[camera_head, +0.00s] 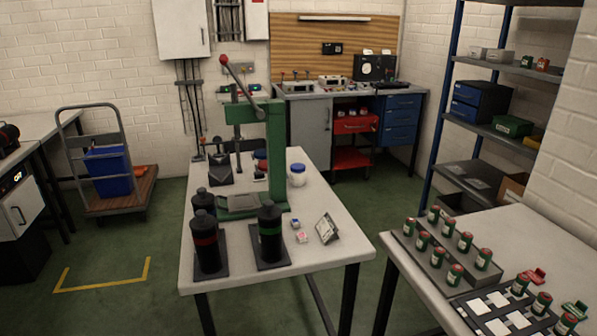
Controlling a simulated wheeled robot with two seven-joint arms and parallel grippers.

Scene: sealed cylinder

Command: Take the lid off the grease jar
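A small white jar (297,178) with a blue lid (297,168) stands upright on the white middle table, just right of the green press. The lid sits on the jar. No label can be read, so I cannot tell for certain that it is the grease jar. A dark blue and red container (261,160) stands partly hidden behind the press column. Neither of my grippers is in view.
The green arbor press (276,150) stands on the middle table (335,250). A right-hand table (400,270) holds several green cylinders with red tops. Green floor lies between the tables.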

